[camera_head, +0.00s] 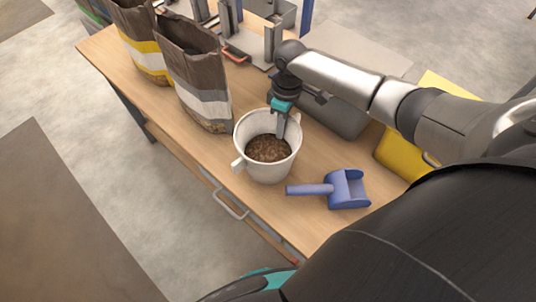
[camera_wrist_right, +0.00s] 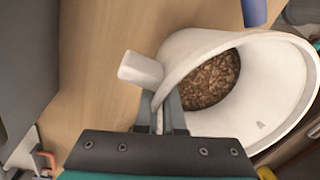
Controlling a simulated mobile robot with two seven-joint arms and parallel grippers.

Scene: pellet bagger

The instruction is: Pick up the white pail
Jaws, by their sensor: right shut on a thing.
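The white pail (camera_head: 262,165) stands upright on the wooden table and holds brown pellets (camera_head: 268,148). It also shows in the right wrist view (camera_wrist_right: 275,88), with pellets inside (camera_wrist_right: 210,80). My right gripper (camera_head: 280,130) reaches down at the pail's far rim. In the right wrist view its fingers (camera_wrist_right: 170,118) are shut on the rim wall, close beside a white handle lug (camera_wrist_right: 140,69). The pail's base looks to be on the table, though I cannot tell whether it is slightly raised. My left gripper is not in view.
A blue scoop (camera_head: 340,190) lies on the table (camera_head: 225,172) right of the pail. Open paper bags (camera_head: 195,75) stand to the left and behind. A grey bin (camera_head: 335,115) is behind, a yellow container (camera_head: 395,155) at the right. Grey fixtures (camera_head: 255,45) stand at the back.

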